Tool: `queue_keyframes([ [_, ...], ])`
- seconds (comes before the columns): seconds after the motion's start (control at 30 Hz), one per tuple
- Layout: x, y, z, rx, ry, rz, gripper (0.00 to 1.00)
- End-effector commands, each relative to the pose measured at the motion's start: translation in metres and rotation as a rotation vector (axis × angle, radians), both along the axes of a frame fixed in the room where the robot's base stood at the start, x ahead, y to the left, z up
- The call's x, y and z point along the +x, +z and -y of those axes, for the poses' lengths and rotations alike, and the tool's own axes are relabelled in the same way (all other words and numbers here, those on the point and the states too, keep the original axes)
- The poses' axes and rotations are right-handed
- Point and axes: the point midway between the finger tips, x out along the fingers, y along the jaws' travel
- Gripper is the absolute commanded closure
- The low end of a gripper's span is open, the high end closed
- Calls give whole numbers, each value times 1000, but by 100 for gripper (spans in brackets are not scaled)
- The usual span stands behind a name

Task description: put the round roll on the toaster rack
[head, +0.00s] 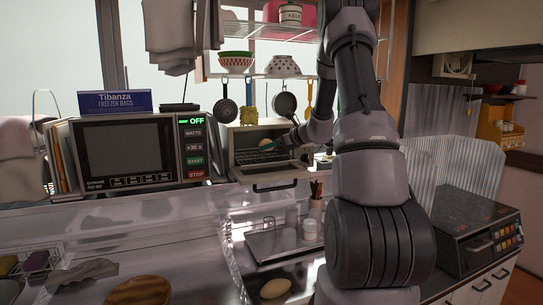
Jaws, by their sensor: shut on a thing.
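The toaster (237,148) stands right of the microwave with its front open, and its rack (256,157) shows inside. A pale round roll (266,143) is at the toaster's opening, just above the rack. My gripper (279,143) reaches in from the right and is shut on this roll. It is small in the picture, and I cannot tell whether the roll touches the rack. My arm hides part of the toaster's right side.
A microwave (125,150) stands left of the toaster. Pans (226,110) hang above it, under a shelf with bowls (284,65). Below are a metal tray (270,247), cups (309,229) and another pale roll or similar oval thing (275,288).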

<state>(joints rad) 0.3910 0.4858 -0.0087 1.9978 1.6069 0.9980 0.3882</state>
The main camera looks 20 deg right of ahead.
Motion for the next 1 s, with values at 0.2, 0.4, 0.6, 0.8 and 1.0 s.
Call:
queue_keyframes([
  [0.2, 1, -34, 0, 2, -1, -1, 79],
  [0.4, 0, -35, 0, 0, 0, 1, 79],
  [0.6, 0, -39, 0, 0, 0, 0, 79],
  [0.8, 0, -38, 0, 0, 0, 0, 0],
  [1.0, -1, -33, 1, 0, -1, 1, 0],
])
